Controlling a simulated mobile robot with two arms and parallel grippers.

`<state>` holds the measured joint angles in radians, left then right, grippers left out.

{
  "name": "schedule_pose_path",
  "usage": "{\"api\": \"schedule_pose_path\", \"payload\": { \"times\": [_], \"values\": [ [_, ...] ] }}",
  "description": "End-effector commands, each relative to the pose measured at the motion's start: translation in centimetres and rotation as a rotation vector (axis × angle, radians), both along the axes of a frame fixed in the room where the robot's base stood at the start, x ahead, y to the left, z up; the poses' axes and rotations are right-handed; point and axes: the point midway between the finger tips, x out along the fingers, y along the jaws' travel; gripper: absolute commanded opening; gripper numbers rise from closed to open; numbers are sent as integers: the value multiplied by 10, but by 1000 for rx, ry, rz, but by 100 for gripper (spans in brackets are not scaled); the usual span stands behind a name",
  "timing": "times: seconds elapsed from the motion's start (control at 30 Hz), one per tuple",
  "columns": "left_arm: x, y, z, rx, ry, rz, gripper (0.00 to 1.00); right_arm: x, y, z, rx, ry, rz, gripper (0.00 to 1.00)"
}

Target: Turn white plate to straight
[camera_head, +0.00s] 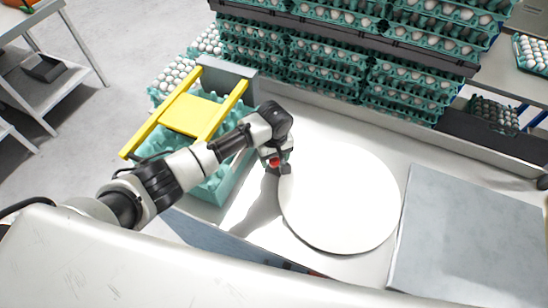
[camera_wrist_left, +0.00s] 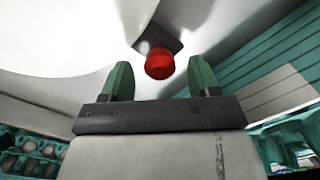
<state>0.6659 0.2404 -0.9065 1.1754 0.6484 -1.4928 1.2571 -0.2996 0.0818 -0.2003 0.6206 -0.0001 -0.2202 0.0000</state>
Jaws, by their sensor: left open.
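The round white plate (camera_head: 345,205) lies flat on the light work surface, right of my left gripper. Its curved edge also shows in the left wrist view (camera_wrist_left: 60,35). A red knob (camera_wrist_left: 159,64) on a dark grey block (camera_wrist_left: 158,38) sits at the plate's rim. My left gripper (camera_head: 279,160) is at the plate's upper left edge, by the knob. In the left wrist view the green fingers (camera_wrist_left: 160,76) are open and apart, one to each side of the knob, with gaps visible. My right gripper is not seen.
A grey flat panel (camera_head: 470,235) lies right of the plate. Stacked teal egg trays (camera_head: 330,55) stand behind. A yellow frame (camera_head: 190,115) over a teal tray (camera_head: 205,190) is at the left, under my left arm. A white beam (camera_head: 150,270) crosses the front.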

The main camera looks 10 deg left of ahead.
Motion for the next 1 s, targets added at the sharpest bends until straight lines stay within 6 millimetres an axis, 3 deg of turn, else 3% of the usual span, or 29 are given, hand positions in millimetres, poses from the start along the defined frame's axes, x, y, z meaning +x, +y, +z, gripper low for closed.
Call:
{"api": "schedule_pose_path", "payload": {
  "times": [0.2,0.47,0.87,1.0],
  "values": [
    [0,0,-15,0,0,-1,61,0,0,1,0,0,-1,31],
    [0,0,-16,0,-1,-1,61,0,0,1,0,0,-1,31],
    [0,0,-16,0,-1,-1,0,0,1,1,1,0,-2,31],
    [0,0,-16,0,-1,1,0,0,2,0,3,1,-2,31]
  ]
}}
